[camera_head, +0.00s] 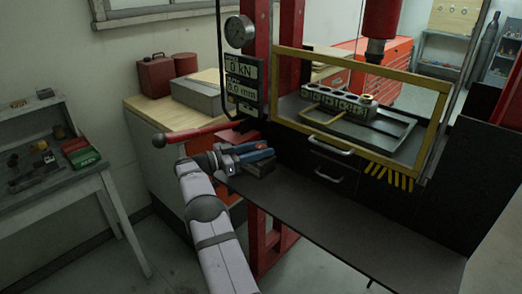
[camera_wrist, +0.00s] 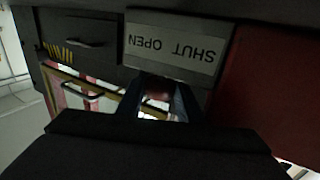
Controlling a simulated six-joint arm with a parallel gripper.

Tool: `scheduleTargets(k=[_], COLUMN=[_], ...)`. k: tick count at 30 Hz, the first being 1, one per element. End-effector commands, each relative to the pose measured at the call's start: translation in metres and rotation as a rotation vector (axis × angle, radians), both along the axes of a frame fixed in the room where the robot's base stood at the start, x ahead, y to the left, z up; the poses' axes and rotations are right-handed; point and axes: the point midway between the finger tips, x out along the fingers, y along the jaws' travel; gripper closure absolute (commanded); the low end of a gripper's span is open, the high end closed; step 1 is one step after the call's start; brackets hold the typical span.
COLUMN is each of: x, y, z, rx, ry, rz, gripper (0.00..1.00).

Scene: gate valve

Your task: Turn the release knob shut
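My gripper (camera_head: 262,154) is low beside the press, at the left end of the dark bench shelf, with its blue fingers pointing right. In the wrist view the two fingers (camera_wrist: 161,92) stand apart with a gap between them. A small blurred reddish shape (camera_wrist: 158,96) shows in that gap; I cannot tell whether it is the release knob or whether the fingers touch it. A grey label plate (camera_wrist: 175,47) reading SHUT and OPEN, upside down in this view, lies just beyond the fingertips. I cannot make out the knob in the head view.
A red lever with a dark ball end (camera_head: 159,141) passes just above my wrist. The press has a yellow guard frame (camera_head: 360,150), a red column (camera_head: 262,40) and a readout box (camera_head: 243,82). The dark shelf (camera_head: 350,215) to the right is clear.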

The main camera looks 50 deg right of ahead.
Motion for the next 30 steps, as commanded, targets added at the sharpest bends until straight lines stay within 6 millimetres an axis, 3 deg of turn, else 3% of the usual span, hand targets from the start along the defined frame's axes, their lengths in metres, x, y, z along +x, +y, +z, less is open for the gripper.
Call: scheduleTargets(k=[1, 2, 19, 30], x=[0.001, 0.001, 0.004, 0.021], y=[0.0, 0.0, 0.003, 0.043], z=[0.003, 0.003, 0.003, 0.002], rx=[-0.004, -0.004, -0.005, -0.001], ry=[-0.004, -0.004, -0.007, -0.006], rz=[0.002, 0.003, 0.01, 0.014], gripper=[0.56, 0.49, 0.49, 0.49])
